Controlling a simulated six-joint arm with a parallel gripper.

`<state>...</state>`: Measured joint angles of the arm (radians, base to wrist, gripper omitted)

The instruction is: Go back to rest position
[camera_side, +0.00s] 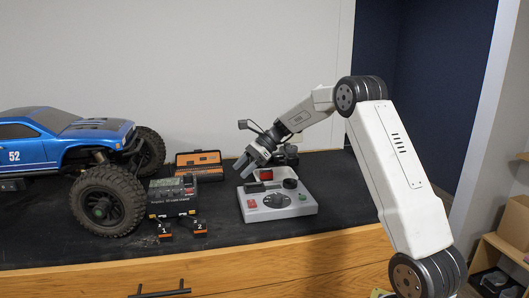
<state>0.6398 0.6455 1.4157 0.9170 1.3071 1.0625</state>
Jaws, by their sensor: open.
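My gripper (244,166) is open and empty. It hangs above the back left part of a grey control box (258,214), pointing down and to the left. From this view I cannot tell whether the fingertips touch anything on the box. My arm reaches in from the right side.
A blue crawler truck (65,140) with big black tyres stands at the left. A dark charger-like device (173,190), two small parts marked 1 and 2 (182,227) and an open orange-black case (199,163) lie between. The black mat (345,190) is clear right of the box.

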